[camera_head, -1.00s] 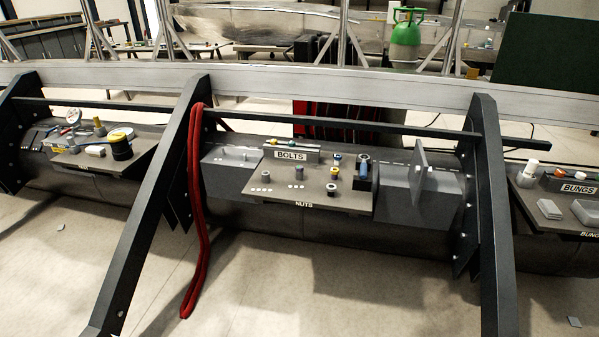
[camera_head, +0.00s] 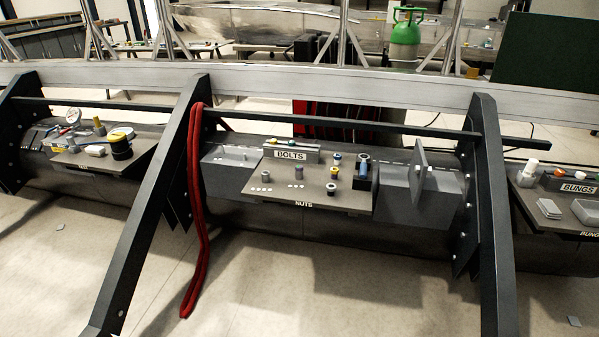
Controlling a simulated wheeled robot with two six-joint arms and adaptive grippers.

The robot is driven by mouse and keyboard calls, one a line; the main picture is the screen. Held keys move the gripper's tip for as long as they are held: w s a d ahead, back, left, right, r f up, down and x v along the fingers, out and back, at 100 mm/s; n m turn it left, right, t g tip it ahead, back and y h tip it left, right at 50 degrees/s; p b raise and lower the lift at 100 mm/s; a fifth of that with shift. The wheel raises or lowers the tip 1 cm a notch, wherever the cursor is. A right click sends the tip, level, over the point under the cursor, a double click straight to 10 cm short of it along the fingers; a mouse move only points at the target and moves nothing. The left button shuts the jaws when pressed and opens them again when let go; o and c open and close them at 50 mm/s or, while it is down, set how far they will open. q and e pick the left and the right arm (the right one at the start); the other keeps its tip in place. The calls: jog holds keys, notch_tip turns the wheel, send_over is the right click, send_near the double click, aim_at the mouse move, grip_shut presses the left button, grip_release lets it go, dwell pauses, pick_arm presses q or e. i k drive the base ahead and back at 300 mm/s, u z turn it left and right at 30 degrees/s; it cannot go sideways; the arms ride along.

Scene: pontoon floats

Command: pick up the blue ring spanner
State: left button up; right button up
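I cannot clearly make out a blue ring spanner. Small blue and red items (camera_head: 64,130) lie at the back of the left tray (camera_head: 135,158), near a round white gauge (camera_head: 73,116), too small to tell apart. Coloured tool ends (camera_head: 290,144) show in the box labelled BOLTS (camera_head: 291,155) on the middle tray (camera_head: 325,199). A dark block with a blue part (camera_head: 362,171) stands at that tray's right. Neither of my grippers is in view.
Dark slanted frame posts (camera_head: 150,210) and (camera_head: 490,200) divide the trays. A red rope (camera_head: 196,230) hangs beside the left post. A grey box with an upright plate (camera_head: 418,170) stands right of the middle tray. The BUNGS tray (camera_head: 530,206) is far right.

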aim_at(363, 166)
jog(key=u, duration=0.35)
jog(key=i, duration=0.5)
jog(key=u, duration=0.55)
jog(key=i, duration=1.25)
jog(key=z, duration=0.8)
jog(key=i, duration=0.75)
jog(key=z, duration=0.55)
